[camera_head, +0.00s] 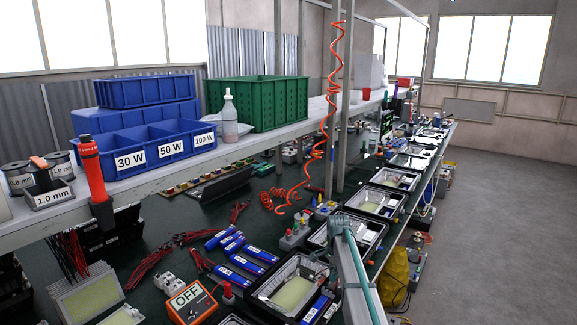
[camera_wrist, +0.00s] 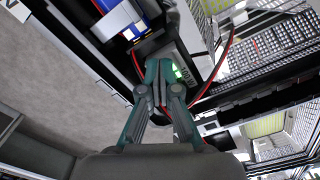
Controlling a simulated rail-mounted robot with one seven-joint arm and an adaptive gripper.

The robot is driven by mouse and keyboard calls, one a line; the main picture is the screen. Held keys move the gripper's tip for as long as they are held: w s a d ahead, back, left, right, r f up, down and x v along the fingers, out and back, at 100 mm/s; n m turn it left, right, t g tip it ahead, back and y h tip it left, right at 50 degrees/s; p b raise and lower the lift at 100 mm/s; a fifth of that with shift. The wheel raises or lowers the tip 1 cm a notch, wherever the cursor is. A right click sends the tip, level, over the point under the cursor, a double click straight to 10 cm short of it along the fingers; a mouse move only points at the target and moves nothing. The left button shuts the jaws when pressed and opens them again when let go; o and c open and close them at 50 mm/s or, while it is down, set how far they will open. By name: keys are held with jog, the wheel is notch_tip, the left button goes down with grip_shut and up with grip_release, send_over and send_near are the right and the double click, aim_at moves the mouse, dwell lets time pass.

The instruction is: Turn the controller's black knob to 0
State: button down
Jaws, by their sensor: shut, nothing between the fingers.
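In the wrist view my gripper (camera_wrist: 161,72) is shut, its two teal-and-grey fingers together, with nothing seen between them. The fingertips overlap the near side of a grey box (camera_wrist: 190,67) with a small lit green display, which looks like the controller. I cannot tell whether they touch it. The black knob is not clearly visible; my fingers may hide it. In the head view my arm reaches over the right part of the bench; the fingertips cannot be made out there.
An orange box marked OFF (camera_head: 191,303) stands at the front of the bench, near blue packs (camera_head: 248,262) and a floodlight housing (camera_head: 287,290). More housings line the bench. A red cable (camera_wrist: 218,65) runs beside the grey box. Open floor (camera_head: 490,220) lies to the right.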

jog(key=shift+w+a+p, duration=0.1)
jog(key=shift+w+p, duration=0.6)
dwell(0.4)
jog(key=shift+a, duration=0.35)
notch_tip(320, 180, up, 6)
jog(key=p, duration=0.3)
jog(key=shift+a, duration=0.1)
dwell(0.4)
